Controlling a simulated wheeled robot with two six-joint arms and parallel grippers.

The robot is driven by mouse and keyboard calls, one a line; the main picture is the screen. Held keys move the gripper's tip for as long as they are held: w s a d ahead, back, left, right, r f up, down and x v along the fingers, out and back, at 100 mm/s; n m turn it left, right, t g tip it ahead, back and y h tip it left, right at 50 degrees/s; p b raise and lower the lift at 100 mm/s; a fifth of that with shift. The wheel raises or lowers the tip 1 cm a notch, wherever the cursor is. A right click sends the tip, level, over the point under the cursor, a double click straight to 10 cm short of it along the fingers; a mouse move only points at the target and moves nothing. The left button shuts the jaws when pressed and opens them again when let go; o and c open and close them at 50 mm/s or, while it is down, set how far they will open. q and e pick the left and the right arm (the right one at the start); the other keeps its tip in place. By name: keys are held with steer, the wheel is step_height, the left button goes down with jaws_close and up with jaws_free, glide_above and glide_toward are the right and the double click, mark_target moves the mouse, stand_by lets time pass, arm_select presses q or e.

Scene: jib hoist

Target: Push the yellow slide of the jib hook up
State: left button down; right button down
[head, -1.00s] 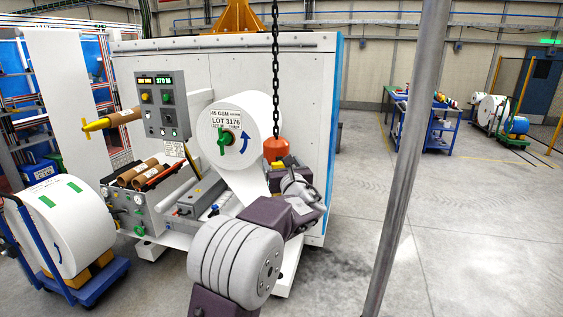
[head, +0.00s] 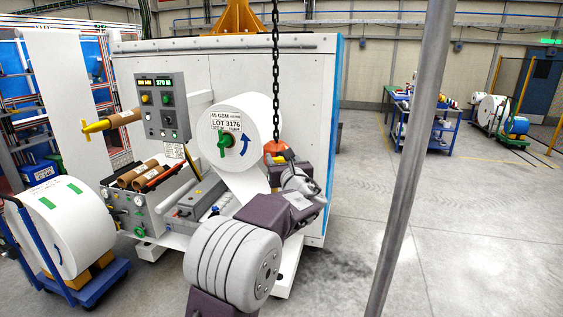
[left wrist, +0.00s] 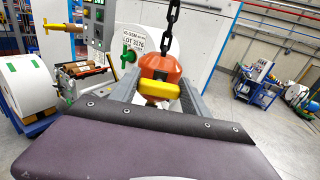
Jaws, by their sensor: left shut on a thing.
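The jib hook's orange body (head: 276,148) hangs from a dark chain (head: 276,70) in front of the white machine. In the left wrist view the orange body (left wrist: 160,66) is seen close, with the yellow slide (left wrist: 158,90) just below it. My left gripper (head: 284,168) reaches the hook from below and the right. Its two fingers (left wrist: 160,92) stand on either side of the yellow slide and are shut on it. The hook's lower end is hidden in both views. My right gripper is out of view.
The white machine carries a paper roll (head: 236,125) close behind the hook, and a control panel (head: 162,105). A grey post (head: 410,150) stands to the right. A roll on a blue cart (head: 65,230) is at the left.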

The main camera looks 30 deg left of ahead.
mark_target(283, 160)
arm_select(q)
steer(key=c, duration=0.5)
jaws_free()
steer(key=shift+r, duration=0.2)
steer(key=shift+s+d, duration=0.1)
steer(key=shift+s, duration=0.05)
steer(key=b+v, duration=0.2)
steer(key=v, duration=0.2)
steer(key=shift+d+f+b, duration=0.2)
steer(key=shift+f+b, duration=0.15)
steer(key=shift+b, duration=0.05)
steer(key=v, duration=0.3)
steer(key=b+v, duration=0.1)
steer(key=shift+s+d+r, duration=0.15)
steer(key=shift+s+r, duration=0.2)
steer(key=shift+s, duration=0.05)
